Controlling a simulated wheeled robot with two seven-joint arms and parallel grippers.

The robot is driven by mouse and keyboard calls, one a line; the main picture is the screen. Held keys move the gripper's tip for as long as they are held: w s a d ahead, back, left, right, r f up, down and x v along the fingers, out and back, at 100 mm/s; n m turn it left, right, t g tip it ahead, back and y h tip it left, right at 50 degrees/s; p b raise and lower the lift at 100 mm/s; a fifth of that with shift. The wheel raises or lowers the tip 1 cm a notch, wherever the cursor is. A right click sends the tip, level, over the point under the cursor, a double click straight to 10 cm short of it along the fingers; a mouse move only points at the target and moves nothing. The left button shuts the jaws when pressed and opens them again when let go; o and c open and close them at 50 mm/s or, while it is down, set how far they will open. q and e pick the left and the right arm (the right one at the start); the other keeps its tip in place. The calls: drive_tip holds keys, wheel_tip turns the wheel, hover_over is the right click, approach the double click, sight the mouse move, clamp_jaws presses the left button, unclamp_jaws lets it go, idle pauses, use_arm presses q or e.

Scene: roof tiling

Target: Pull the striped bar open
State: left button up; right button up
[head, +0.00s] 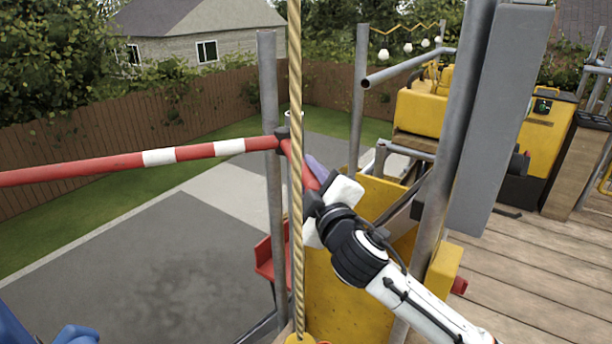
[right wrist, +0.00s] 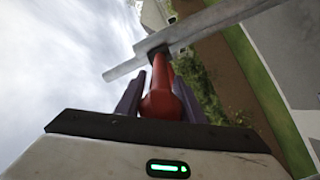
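The red and white striped bar (head: 190,153) runs from the left edge to a grey upright post (head: 270,120) in the head view. Its long part stretches out level over the paved yard, and a short red end continues past the post towards my right gripper. My right gripper (head: 318,172) has purple fingers around this red end. In the right wrist view the red end (right wrist: 160,95) sits between the two fingers, which appear closed against its sides. A grey rail crosses just beyond it. My left gripper is not in view.
A rope (head: 295,80) hangs in front of the post, close to my right gripper. A yellow panel (head: 345,290) and a grey slanted beam (head: 500,110) stand near my right arm. Wooden decking (head: 530,280) lies at right. Something blue (head: 75,335) shows at lower left.

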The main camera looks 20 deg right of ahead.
clamp_jaws()
drive_tip(key=shift+w+a+m+h+b, duration=0.1)
drive_tip(key=shift+a+m+h+b, duration=0.5)
drive_tip(key=shift+a+h, duration=0.55)
drive_tip(key=o, duration=0.5)
unclamp_jaws()
drive_tip(key=shift+o, duration=0.2)
drive_tip(key=s+a, duration=0.1)
drive_tip(key=s, duration=0.9)
drive_tip(key=shift+s+a, duration=0.15)
drive_tip(key=shift+a, duration=0.1)
